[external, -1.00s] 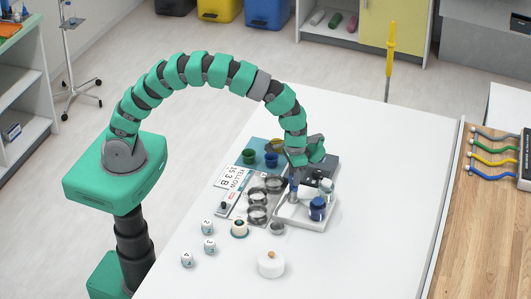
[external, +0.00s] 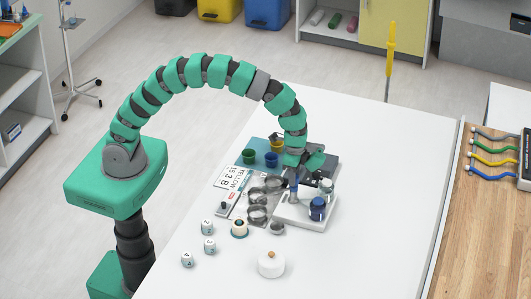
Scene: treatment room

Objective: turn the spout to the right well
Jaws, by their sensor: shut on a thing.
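My gripper (external: 304,162) is low over the dark grey unit (external: 325,170) at the back of the white table. It is shut on a small part there that I take to be the spout. The fingers and arm hide most of this part, and I cannot tell which way it points. The wells are too small and too covered to tell apart.
A white tray (external: 293,221) with a blue jar (external: 317,208) and other bottles stands just in front. Blue (external: 271,160), green (external: 249,156) and yellow (external: 277,146) cups stand left of the gripper. The table's right side is clear.

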